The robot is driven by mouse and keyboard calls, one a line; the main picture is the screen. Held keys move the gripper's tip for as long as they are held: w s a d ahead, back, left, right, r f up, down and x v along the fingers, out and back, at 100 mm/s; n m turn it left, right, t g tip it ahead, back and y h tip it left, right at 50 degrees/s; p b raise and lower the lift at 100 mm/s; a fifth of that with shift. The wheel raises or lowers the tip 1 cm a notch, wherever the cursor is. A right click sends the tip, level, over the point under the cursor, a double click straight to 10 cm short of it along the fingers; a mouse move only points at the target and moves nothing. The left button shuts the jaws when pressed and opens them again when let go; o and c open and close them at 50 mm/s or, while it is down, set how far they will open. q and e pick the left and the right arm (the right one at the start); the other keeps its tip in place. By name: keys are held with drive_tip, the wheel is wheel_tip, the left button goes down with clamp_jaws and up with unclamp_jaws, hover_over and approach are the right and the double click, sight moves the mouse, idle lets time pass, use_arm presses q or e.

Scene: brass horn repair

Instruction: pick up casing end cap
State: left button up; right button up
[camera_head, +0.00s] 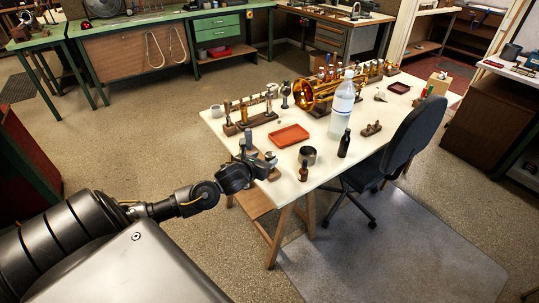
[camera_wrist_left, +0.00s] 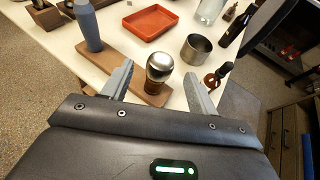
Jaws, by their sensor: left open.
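A rounded silver metal piece, which looks like the casing end cap (camera_wrist_left: 160,66), stands on a wooden board (camera_wrist_left: 110,57) near the table edge. In the left wrist view it is between and slightly beyond the fingers of my left gripper (camera_wrist_left: 158,78). The fingers are open on either side of it, and I see no grip on it. Its lower part is partly hidden. In the head view my left gripper (camera_head: 262,164) is at the near left corner of the white table. My right gripper is not in view.
A grey-blue cylinder (camera_wrist_left: 88,24) stands on the board left of the cap. An orange tray (camera_wrist_left: 149,23), a metal cup (camera_wrist_left: 196,50) and a small brown bottle (camera_wrist_left: 217,77) are close by. A brass horn (camera_head: 318,93) and a clear bottle (camera_head: 342,104) stand farther back.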

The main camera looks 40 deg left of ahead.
sight(268, 157)
use_arm(q)
drive_tip(key=x, duration=0.4)
drive_tip(key=shift+w+f+p, duration=0.15)
drive_tip(key=shift+w+p, duration=0.1)
drive_tip(key=shift+p, duration=0.15)
drive_tip(key=c, duration=1)
